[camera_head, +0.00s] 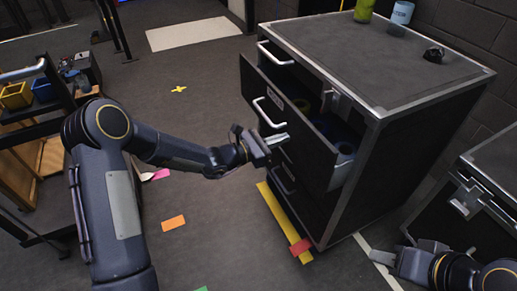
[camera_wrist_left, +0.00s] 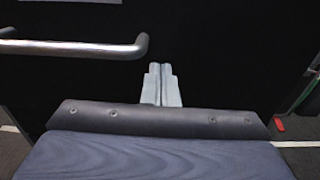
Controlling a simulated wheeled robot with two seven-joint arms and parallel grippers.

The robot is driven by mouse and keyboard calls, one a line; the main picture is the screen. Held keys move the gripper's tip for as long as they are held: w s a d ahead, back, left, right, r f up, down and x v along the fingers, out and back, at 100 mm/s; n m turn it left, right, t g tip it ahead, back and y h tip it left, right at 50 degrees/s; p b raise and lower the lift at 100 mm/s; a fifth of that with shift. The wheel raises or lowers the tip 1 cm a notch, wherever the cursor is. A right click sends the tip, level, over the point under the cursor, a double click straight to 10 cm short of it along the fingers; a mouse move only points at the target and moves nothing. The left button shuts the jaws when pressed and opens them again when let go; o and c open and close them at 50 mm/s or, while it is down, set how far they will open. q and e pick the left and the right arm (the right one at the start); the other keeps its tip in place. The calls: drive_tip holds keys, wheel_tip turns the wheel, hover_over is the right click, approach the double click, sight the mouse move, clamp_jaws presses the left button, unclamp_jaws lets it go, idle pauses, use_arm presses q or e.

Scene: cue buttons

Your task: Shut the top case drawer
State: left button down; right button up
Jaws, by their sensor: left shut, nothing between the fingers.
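The dark case (camera_head: 400,65) has a drawer (camera_head: 300,120) pulled out at its upper front, with its inside visible from above. The drawer's front panel carries a silver bar handle (camera_head: 268,112), which also shows in the left wrist view (camera_wrist_left: 75,48). My left gripper (camera_head: 279,139) is shut and empty in front of that panel, just below the handle. In the left wrist view its fingertips (camera_wrist_left: 160,85) point at the dark panel, right of the handle's end. Whether they touch it is unclear. My right gripper (camera_head: 382,257) is at the lower right, away from the drawer; its finger gap is unclear.
Another handle (camera_head: 275,53) sits higher on the case's front. Blue items (camera_head: 345,150) lie in the open drawer. A green object (camera_head: 364,10) and a cup (camera_head: 402,13) stand on top. A second case (camera_head: 490,170) is at right. Floor left of the drawer is mostly clear.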

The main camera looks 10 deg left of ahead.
use_arm(q)
drive_tip(key=b+x, duration=0.1)
drive_tip(key=x, duration=0.7)
drive_tip(key=shift+w+d, duration=0.1)
drive_tip(key=shift+w+r, duration=0.1)
drive_tip(key=shift+r, duration=0.05)
drive_tip(key=shift+d+r, duration=0.1)
drive_tip(key=shift+r, duration=0.05)
